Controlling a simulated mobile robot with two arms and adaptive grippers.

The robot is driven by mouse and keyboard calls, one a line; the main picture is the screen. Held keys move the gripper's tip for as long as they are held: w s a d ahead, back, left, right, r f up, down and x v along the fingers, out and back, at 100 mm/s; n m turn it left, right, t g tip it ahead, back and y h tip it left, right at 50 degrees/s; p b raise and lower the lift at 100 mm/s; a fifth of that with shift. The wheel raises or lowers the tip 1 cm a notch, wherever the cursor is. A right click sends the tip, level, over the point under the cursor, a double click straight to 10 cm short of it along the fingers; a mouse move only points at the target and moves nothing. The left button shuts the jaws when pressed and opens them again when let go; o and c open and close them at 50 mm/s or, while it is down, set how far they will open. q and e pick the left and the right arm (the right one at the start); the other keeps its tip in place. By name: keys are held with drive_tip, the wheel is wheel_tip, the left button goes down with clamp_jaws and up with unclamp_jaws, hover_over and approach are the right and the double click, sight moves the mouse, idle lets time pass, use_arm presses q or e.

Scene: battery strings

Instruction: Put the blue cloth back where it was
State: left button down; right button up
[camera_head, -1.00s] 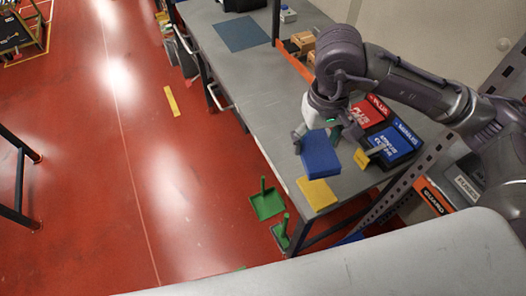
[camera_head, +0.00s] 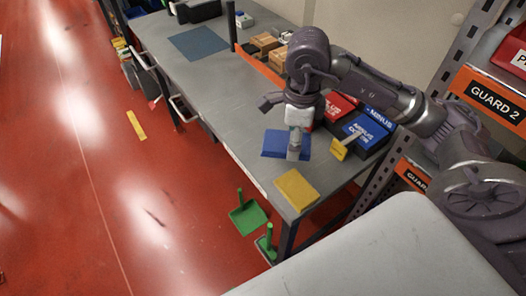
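The blue cloth (camera_head: 275,142), a folded flat rectangle, is at the near part of the long grey bench, just behind the yellow cloth (camera_head: 296,188). My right gripper (camera_head: 294,154) points down at the cloth's right side, and its fingers overlap the cloth in the picture. The fingers are seen edge-on, so I cannot tell whether they grip the cloth or only touch it. Whether the cloth lies fully on the bench is also unclear. My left gripper is out of view.
Red and blue boxes (camera_head: 368,130) stand to the right with a yellow-handled tool (camera_head: 341,149) in front. A dark blue mat (camera_head: 199,43) and brown cartons (camera_head: 265,42) are farther back. The bench's middle (camera_head: 220,95) is clear. Green dustpans (camera_head: 248,217) are below the near edge.

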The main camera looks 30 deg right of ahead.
sight(307, 139)
drive_tip(key=m, duration=0.2)
drive_tip(key=d+f+m, duration=0.1)
drive_tip(key=m, duration=0.1)
drive_tip(key=d+m, duration=0.1)
drive_tip(key=m, duration=0.1)
drive_tip(key=shift+s+d+f+m+b, duration=0.25)
drive_tip(key=shift+s+m+b, duration=0.05)
drive_tip(key=shift+s+m, duration=0.1)
drive_tip(key=shift+d+f+m, duration=0.1)
drive_tip(key=shift+d+m, duration=0.2)
drive_tip(key=shift+m, duration=0.7)
drive_tip(key=shift+w+f+m, duration=0.1)
drive_tip(key=shift+m, duration=0.2)
drive_tip(key=w+a+f+p, duration=0.1)
drive_tip(key=w+f, duration=0.1)
drive_tip(key=w, duration=0.1)
drive_tip(key=w+a+f+p, duration=0.1)
drive_tip(key=w+a+f, duration=0.1)
drive_tip(key=w, duration=0.2)
drive_tip(key=w+a+f+p, duration=0.1)
drive_tip(key=w+f, duration=0.1)
drive_tip(key=w, duration=0.1)
drive_tip(key=shift+w+a+f, duration=0.2)
drive_tip(key=shift+a+f, duration=0.05)
drive_tip(key=shift+f, duration=0.1)
wheel_tip(307, 139, down, 4)
drive_tip(key=shift+r+p, duration=0.1)
drive_tip(key=shift+p, duration=0.75)
drive_tip(key=shift+f, duration=0.2)
drive_tip(key=shift+f, duration=0.1)
